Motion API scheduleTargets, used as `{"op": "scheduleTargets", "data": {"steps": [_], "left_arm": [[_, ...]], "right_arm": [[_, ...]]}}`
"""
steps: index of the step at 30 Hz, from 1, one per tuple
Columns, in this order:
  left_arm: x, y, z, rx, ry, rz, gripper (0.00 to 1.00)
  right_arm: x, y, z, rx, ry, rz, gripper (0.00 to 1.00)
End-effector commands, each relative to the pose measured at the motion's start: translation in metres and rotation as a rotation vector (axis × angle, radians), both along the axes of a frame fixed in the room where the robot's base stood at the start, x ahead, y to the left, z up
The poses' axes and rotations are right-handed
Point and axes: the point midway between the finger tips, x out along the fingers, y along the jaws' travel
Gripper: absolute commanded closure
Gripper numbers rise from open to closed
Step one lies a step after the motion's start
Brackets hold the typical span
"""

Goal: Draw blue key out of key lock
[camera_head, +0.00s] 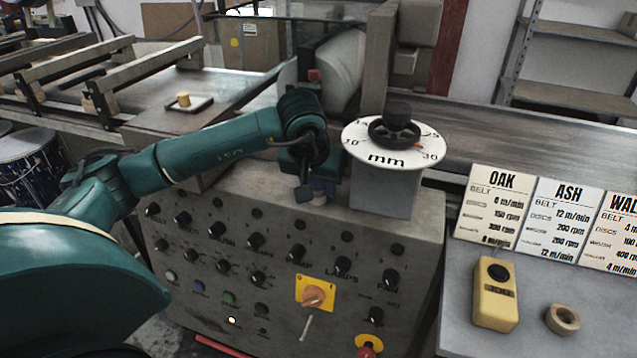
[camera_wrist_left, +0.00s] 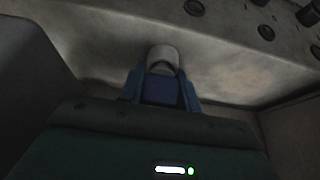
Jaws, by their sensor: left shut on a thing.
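My left gripper (camera_head: 312,182) is at the top edge of the grey control cabinet, shut on the blue key. A small bit of the blue key (camera_head: 321,185) shows beside the dark finger. In the left wrist view the blue key (camera_wrist_left: 160,91) sits between the fingers, with a pale grey round piece (camera_wrist_left: 163,56) just beyond it. This round piece looks like the key lock, and in the head view a pale bit of it (camera_head: 319,200) shows below the key. I cannot tell how deep the key sits in it. My right gripper is not in view.
The control cabinet (camera_head: 210,290) carries several knobs and an orange switch (camera_head: 314,292). A white mm dial (camera_head: 394,146) stands close right of the gripper. A yellow remote (camera_head: 494,295) and a tan ring (camera_head: 562,319) lie on the right table by the belt cards (camera_head: 492,205).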

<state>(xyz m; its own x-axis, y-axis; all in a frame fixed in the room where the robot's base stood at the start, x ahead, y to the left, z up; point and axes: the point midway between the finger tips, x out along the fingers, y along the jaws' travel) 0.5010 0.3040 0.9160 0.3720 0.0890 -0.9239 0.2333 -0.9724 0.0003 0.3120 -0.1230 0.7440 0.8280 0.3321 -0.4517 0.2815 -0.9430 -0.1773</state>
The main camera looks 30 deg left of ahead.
Motion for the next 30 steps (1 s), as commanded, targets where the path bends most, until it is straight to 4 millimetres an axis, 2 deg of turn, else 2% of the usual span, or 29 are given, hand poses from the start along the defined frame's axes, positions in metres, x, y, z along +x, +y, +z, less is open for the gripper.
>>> {"op": "scheduleTargets", "data": {"steps": [4, 5, 13, 21, 26, 30], "left_arm": [[0.0, 0.0, 0.0, -0.001, 0.0, 0.0, 0.89], [0.0, 0.0, 0.0, -0.001, 0.0, 0.0, 0.65], [0.0, 0.0, 0.0, 0.0, 0.0, 0.0, 0.43], [0.0, 0.0, 0.001, 0.0, -0.001, 0.0, 0.42], [-0.004, -0.001, 0.012, 0.002, -0.004, 0.0, 0.42], [-0.028, -0.006, 0.01, 0.002, -0.001, -0.002, 0.42]], "right_arm": [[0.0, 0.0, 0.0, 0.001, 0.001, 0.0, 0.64], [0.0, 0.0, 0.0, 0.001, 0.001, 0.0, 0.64], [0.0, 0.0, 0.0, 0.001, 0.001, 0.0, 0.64], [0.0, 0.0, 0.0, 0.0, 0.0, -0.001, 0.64], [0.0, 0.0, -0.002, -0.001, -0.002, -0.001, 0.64], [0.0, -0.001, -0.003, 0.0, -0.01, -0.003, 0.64]]}}
